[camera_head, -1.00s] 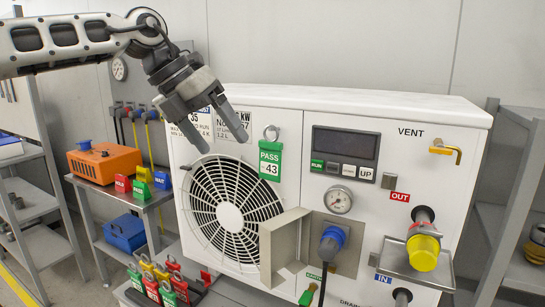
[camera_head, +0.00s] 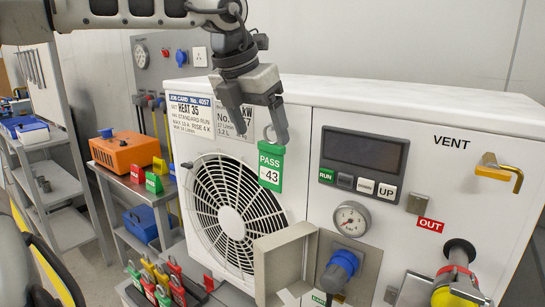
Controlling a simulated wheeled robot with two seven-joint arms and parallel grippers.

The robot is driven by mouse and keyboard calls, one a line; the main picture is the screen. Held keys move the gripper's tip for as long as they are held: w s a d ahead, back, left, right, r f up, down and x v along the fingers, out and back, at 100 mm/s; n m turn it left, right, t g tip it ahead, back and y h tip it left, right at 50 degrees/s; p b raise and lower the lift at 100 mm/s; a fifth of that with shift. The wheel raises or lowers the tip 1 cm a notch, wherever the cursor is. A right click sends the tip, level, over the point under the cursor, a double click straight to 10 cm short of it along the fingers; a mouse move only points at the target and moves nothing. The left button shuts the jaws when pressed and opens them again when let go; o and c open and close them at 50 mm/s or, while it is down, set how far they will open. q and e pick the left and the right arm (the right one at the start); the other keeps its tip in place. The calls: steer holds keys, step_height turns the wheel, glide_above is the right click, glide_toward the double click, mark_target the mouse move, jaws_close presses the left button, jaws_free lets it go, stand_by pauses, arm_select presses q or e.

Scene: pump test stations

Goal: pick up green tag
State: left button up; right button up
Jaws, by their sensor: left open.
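A green tag (camera_head: 271,168) marked PASS 43 hangs by a metal ring on the front of the white pump unit (camera_head: 440,165), right of the fan grille. My left gripper (camera_head: 261,137) comes down from above, open and empty. Its fingertips are just above the tag's green body, and the ring shows between them, close to the right finger. I cannot tell whether a finger touches the ring. Other green tags stand among red and yellow ones on the side table (camera_head: 120,185) and on a low rack at the bottom. My right gripper is not in view.
A control panel (camera_head: 360,160), a gauge (camera_head: 350,219) and an open grey box cover (camera_head: 285,262) are right of and below the tag. A yellow-handled valve (camera_head: 497,172) sticks out at far right. An orange case (camera_head: 125,151) stands on the side table.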

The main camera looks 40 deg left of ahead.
mark_target(269, 153)
arm_select(q)
steer(key=x, duration=0.3)
steer(key=p+x, duration=0.1)
steer(key=x, duration=0.3)
steer(key=shift+r, duration=0.1)
steer(key=shift+w+f, duration=0.15)
steer(key=shift+f, duration=0.1)
steer(key=c, duration=1.1)
steer(key=shift+r, duration=0.1)
